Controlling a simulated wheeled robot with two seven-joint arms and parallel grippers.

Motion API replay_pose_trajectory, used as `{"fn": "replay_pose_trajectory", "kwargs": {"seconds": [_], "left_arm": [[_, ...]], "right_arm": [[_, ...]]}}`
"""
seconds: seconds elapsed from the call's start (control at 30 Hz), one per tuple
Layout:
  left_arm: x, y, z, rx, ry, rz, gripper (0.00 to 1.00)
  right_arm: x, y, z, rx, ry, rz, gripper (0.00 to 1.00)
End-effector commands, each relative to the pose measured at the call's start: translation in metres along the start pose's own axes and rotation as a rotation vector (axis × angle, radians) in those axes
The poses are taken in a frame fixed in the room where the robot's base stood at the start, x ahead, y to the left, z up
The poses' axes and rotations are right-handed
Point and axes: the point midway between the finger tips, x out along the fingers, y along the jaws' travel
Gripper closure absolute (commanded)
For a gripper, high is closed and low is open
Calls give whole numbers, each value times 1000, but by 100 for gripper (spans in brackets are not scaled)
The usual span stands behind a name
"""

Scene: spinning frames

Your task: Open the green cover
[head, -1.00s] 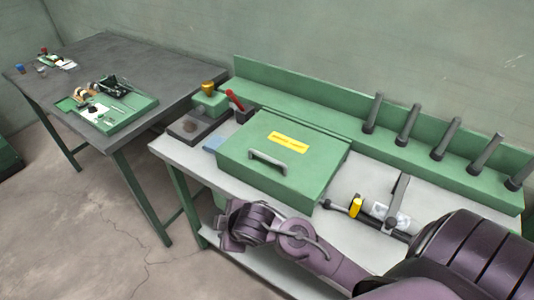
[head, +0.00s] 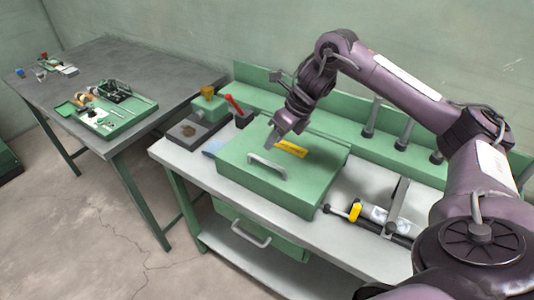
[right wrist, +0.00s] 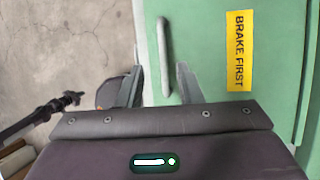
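The green cover (head: 245,155) is a box-like lid on the workbench, shut flat, with a grey bar handle (head: 267,166) near its front edge and a yellow label (head: 291,148). My right gripper (head: 275,140) is over the cover, just behind the handle, fingers pointing down. In the right wrist view the gripper (right wrist: 160,70) is open and empty. The handle (right wrist: 165,55) shows between its fingers' directions; I cannot tell any contact. The label (right wrist: 239,50) there reads "BRAKE FIRST". My left gripper is not in view.
A green drawer (head: 262,228) with a handle is under the bench top. A red lever (head: 234,104) stands behind the cover's left. Several dark pegs (head: 371,118) stand along the back rail. A yellow-marked mechanism (head: 355,211) lies right of the cover. A second table (head: 140,65) stands left.

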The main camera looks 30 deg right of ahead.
Motion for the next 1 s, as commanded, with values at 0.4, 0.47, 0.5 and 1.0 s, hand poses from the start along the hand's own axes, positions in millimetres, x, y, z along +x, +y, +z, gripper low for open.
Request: {"fn": "replay_pose_trajectory", "kwargs": {"seconds": [0.4, 0.47, 0.5, 1.0], "left_arm": [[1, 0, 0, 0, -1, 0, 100], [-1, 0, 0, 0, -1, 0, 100], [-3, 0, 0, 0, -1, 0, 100], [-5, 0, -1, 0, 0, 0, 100]], "right_arm": [[36, -4, -5, -9, 16, 9, 67], [44, -4, -5, -9, 14, 8, 67], [50, -4, -4, -10, 13, 8, 67], [68, -5, -5, -10, 10, 5, 71]]}}
